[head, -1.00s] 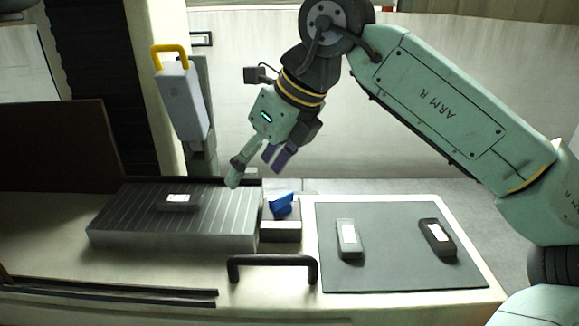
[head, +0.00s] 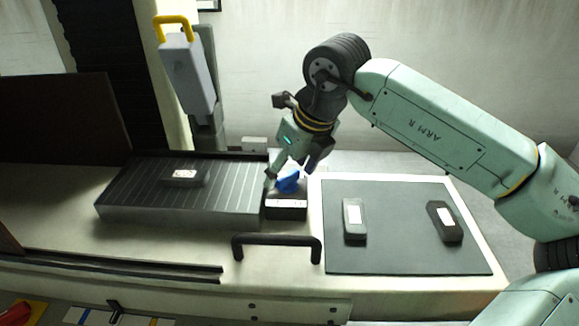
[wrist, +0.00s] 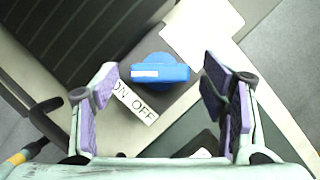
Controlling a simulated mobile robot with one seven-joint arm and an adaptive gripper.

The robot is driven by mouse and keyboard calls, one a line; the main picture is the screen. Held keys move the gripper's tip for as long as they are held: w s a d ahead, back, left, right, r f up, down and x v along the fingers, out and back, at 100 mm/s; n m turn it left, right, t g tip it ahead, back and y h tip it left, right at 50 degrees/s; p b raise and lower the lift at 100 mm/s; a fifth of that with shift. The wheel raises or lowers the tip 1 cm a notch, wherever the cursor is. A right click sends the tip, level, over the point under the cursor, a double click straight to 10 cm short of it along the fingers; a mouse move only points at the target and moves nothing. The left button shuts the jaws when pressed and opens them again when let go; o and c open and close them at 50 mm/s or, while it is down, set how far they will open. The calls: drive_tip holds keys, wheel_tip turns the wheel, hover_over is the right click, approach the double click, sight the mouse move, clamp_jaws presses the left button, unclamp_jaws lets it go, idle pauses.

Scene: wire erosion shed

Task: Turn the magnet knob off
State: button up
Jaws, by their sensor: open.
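The blue magnet knob (head: 289,181) sits on a small dark block (head: 286,210) at the right end of the ribbed grey magnet plate (head: 130,192). In the wrist view the knob (wrist: 160,72) is a blue bar on a round base, with a white mark toward its left end. A white label reading ON OFF (wrist: 136,103) lies beside it, ON nearer the mark. My gripper (head: 291,172) is open just above the knob. In the wrist view its purple-padded fingers (wrist: 158,88) stand apart on either side of the knob; contact is not visible.
A small dark part with a white label (head: 186,176) lies on the plate. A black handle (head: 276,241) stands in front of the block. A dark mat (head: 395,255) at right holds a grey device (head: 354,232) and a black one (head: 442,234). A yellow-handled grey unit (head: 188,80) stands behind.

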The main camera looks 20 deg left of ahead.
drive_tip(key=shift+f, duration=0.1)
drive_tip(key=shift+c, duration=0.3)
drive_tip(key=c, duration=1.1)
